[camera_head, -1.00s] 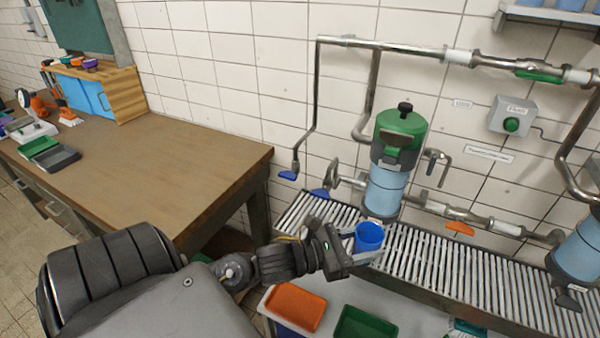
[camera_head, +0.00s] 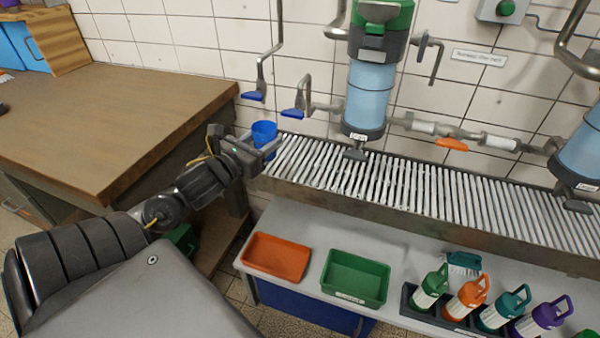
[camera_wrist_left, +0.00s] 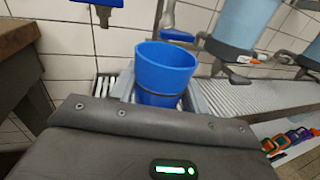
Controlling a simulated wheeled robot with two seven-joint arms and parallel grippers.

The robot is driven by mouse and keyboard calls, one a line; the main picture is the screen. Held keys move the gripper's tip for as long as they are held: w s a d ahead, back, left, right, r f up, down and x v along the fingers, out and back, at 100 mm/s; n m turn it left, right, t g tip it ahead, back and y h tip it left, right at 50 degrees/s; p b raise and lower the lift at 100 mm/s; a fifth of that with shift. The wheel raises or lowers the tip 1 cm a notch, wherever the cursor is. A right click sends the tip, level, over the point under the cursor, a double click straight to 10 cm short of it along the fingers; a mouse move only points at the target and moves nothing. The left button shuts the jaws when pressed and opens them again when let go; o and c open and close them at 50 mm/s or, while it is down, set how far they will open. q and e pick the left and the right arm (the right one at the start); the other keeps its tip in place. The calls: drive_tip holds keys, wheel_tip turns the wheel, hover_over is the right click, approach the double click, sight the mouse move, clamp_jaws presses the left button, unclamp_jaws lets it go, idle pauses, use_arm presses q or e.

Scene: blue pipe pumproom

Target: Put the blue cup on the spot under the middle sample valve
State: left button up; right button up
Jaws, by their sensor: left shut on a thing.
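The blue cup (camera_head: 264,131) is in my left gripper (camera_head: 268,149), roughly upright at the left end of the slatted drain grating. In the left wrist view the cup (camera_wrist_left: 163,72) sits between the two fingers, its open mouth up. Gripper and cup are just below a blue-handled valve (camera_head: 254,96) on a down pipe. A second blue-handled valve (camera_head: 293,112) is to the right, and a grey lever (camera_head: 355,153) is under the light-blue filter housing (camera_head: 368,95). I cannot tell whether the cup touches the grating. My right gripper is not in view.
The drain grating (camera_head: 450,192) runs clear to the right. The wooden workbench (camera_head: 120,110) is close on the left. Below are an orange tray (camera_head: 275,257), a green tray (camera_head: 355,278) and several bottles. An orange handle (camera_head: 452,144) is on the low pipe.

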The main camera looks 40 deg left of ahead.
use_arm(q)
drive_tip(key=w+f, duration=0.3)
drive_tip(key=w, duration=0.1)
drive_tip(key=w+f, duration=0.2)
drive_tip(key=w, duration=0.2)
drive_tip(key=w+f, duration=0.3)
drive_tip(key=w, duration=0.2)
drive_tip(key=shift+a+f, duration=0.2)
drive_tip(key=shift+f, duration=0.15)
drive_tip(key=shift+w+f, duration=0.25)
drive_tip(key=shift+f, duration=0.05)
drive_tip(key=shift+w+f, duration=0.1)
drive_tip(key=shift+f, duration=0.05)
drive_tip(key=shift+w+f, duration=0.15)
drive_tip(key=shift+f, duration=1.55)
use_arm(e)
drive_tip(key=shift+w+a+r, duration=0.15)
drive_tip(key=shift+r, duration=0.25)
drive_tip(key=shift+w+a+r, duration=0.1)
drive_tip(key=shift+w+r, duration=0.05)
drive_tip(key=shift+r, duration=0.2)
use_arm(q)
drive_tip(key=shift+b, duration=0.3)
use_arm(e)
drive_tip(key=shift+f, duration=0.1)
